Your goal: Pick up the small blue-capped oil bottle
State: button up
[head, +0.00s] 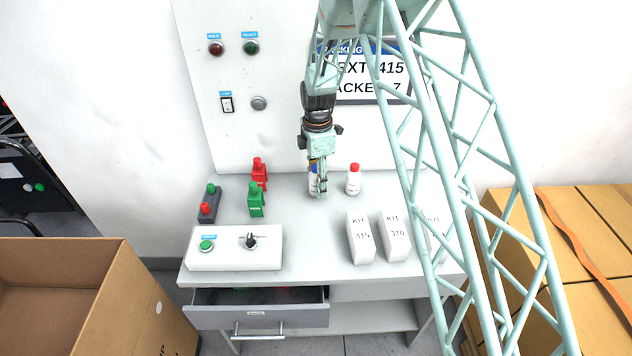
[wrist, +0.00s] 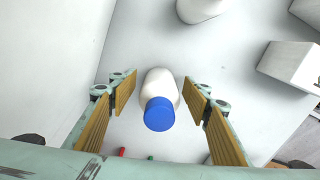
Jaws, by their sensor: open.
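The small oil bottle is white with a blue cap (wrist: 160,114) and stands on the table, seen from above in the wrist view. In the head view its white body (head: 313,185) shows partly, behind my gripper (head: 320,190). In the wrist view my gripper (wrist: 158,100) is open, with one yellow-padded finger on each side of the bottle. Gaps show between the pads and the bottle, so it is not held. A second white bottle with a red cap (head: 353,179) stands to the right; its pale body shows at the top of the wrist view (wrist: 201,8).
Red (head: 259,172) and green (head: 256,200) items stand left of the bottles. White kit boxes (head: 360,237) stand front right. A white control box (head: 235,249) sits front left above an open drawer (head: 257,309). The upright panel (head: 240,130) rises behind. The table's middle is clear.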

jog(key=shift+c, duration=0.7)
jog(key=c, duration=0.8)
jog(key=shift+r, duration=0.15)
jog(key=shift+c, duration=0.2)
jog(key=shift+r, duration=1.7)
jog(key=s+d, duration=0.1)
jog(key=s, duration=0.4)
jog(key=s+d+r, duration=0.1)
jog(key=s, duration=0.4)
jog(key=s+d, duration=0.1)
jog(key=s, duration=0.4)
jog(key=shift+s+d+r+p, duration=0.15)
jog(key=shift+s+d+p, duration=0.15)
jog(key=shift+p, duration=0.1)
